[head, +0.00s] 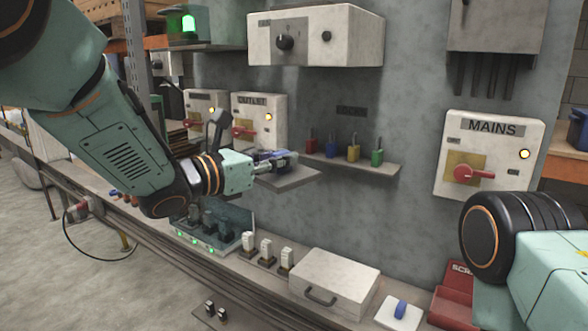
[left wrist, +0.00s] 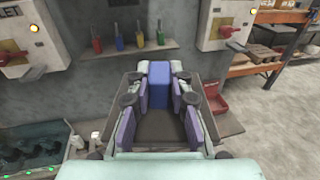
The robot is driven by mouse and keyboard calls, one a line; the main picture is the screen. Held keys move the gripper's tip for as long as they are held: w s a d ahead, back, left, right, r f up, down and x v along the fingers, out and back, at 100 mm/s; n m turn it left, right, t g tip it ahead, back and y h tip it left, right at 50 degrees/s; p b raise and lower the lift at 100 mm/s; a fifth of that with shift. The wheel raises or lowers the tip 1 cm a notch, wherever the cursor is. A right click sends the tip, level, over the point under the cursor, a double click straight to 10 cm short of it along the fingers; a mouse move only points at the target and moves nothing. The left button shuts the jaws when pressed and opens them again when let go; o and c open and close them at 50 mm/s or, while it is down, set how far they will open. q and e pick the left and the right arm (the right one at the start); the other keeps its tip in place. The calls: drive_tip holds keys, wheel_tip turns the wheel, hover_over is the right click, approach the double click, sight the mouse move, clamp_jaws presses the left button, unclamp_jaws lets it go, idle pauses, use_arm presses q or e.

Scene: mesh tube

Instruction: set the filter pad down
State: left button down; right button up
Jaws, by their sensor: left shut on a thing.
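The filter pad appears to be a flat grey square plate (head: 287,179) with a blue grip; the grip (left wrist: 160,86) also shows between the fingers in the left wrist view. My left gripper (head: 280,160) is shut on the blue grip from above. The plate lies roughly level under the fingertips, in front of the wall, and appears to be held in the air above the bench. The fingers hide part of it. My right arm shows at the right edge of the head view, but its gripper is out of frame.
A shelf with several coloured padlocks (head: 353,153) is close behind the plate. On the bench are a white lidded box (head: 335,280), a white plate with a blue handle (head: 400,312), a red scrap tray (head: 452,300) and white-topped plugs (head: 266,248). A MAINS switch box (head: 490,155) hangs right.

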use_arm(q)
drive_tip(key=s+a+f+n+t+y+b, duration=0.2)
drive_tip(key=s+a+f+y+b, duration=0.1)
drive_tip(key=f, duration=0.8)
drive_tip(key=s+a+f+n+t+y+b, duration=0.1)
drive_tip(key=s+a+f+n+y+b, duration=0.2)
drive_tip(key=f, duration=0.8)
drive_tip(key=s+a+f+n+t+y+b, duration=0.2)
drive_tip(key=s+a+f+y+b, duration=0.15)
drive_tip(key=f, duration=0.65)
drive_tip(key=s+a+f+n+y+b, duration=0.2)
drive_tip(key=s+a+f+y+b, duration=0.1)
drive_tip(key=s+a+f, duration=0.2)
wheel_tip(320, 180, down, 3)
drive_tip(key=shift+s+a+r+t, duration=0.15)
drive_tip(key=shift+s+a+t, duration=0.2)
drive_tip(key=shift+s, duration=0.9)
drive_tip(key=shift+r, duration=0.1)
